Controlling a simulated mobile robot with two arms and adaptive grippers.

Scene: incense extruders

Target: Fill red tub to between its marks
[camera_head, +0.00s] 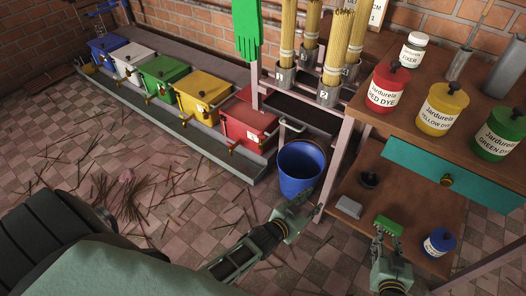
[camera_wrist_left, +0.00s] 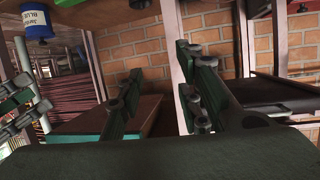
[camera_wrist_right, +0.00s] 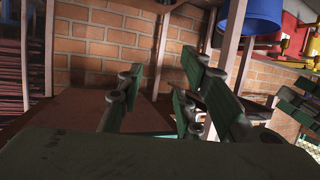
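The red tub (camera_head: 246,128) stands at the right end of a row of lidded tubs. Its lid looks shut, and it has a small white label and a brass tap low on its front. Its marks and the level inside cannot be seen.
Red dye (camera_head: 384,92), yellow dye (camera_head: 440,108) and green dye (camera_head: 499,134) jars stand on the table. A rack post (camera_head: 334,165) stands beside the bucket. Sticks litter the floor.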

